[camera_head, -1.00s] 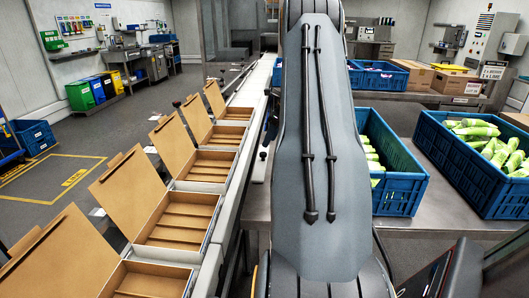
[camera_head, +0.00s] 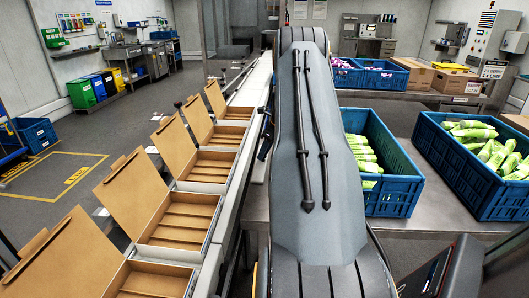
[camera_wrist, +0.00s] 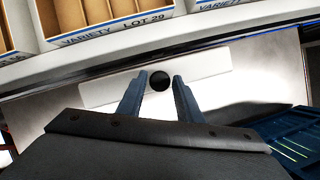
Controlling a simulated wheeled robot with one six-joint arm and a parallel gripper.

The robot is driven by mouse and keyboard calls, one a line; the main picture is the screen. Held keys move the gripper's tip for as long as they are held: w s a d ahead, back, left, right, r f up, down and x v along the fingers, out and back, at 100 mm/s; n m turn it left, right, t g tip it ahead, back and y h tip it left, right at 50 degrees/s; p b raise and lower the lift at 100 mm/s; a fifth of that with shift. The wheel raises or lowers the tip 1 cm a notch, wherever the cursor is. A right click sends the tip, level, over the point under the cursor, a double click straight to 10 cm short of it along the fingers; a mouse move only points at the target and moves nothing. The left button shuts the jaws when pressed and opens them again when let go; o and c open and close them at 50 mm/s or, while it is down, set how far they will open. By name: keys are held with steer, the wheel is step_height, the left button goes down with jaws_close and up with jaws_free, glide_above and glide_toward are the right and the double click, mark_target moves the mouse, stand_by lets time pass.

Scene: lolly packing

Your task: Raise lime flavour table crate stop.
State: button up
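Two blue crates with lime-green wrapped lollies stand on the metal table in the head view. One crate (camera_head: 396,196) is partly hidden behind my arm. The other crate (camera_head: 446,178) is at the right and holds a heap of green packs (camera_head: 490,148). My gripper (camera_wrist: 160,80) shows in the wrist view with its two fingers apart. A dark round thing (camera_wrist: 160,82) appears between or beyond the fingertips; I cannot tell whether it touches them. A blue crate corner (camera_wrist: 284,140) shows at the lower right there. My gripper is hidden in the head view.
Open cardboard boxes (camera_head: 179,224) line the conveyor on the left. A box front labelled "VARIETY LOT 29" (camera_wrist: 120,30) tops the wrist view, above a pale surface (camera_wrist: 235,65). Blue crates with purple packs (camera_head: 384,82) and brown cartons (camera_head: 456,84) stand farther back.

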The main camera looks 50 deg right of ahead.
steer(key=c, duration=0.6)
steer(key=shift+c, duration=0.2)
steer(key=shift+w, duration=0.1)
steer(key=shift+w+a+r+g+h+b, duration=0.25)
steer(key=shift+w+g+h+b, duration=0.15)
steer(key=shift+b, duration=0.2)
steer(key=shift+w+a+r+g+h+b, duration=0.1)
steer(key=shift+w+a+g+h+b, duration=0.15)
steer(key=shift+g+b, duration=0.3)
steer(key=w+a+g+h+b, duration=0.1)
steer(key=w+g+h+b, duration=0.1)
steer(key=b, duration=0.6)
steer(key=w+a+f+n+g+h+b, duration=0.1)
steer(key=g+h+b, duration=0.3)
steer(key=b, duration=0.4)
steer(key=w+a+g+h+b, duration=0.3)
steer(key=g+b, duration=0.1)
steer(key=b, duration=0.5)
steer(key=shift+w+a+f+g, duration=0.15)
steer(key=shift+w+f+g, duration=0.1)
steer(key=shift+f, duration=0.1)
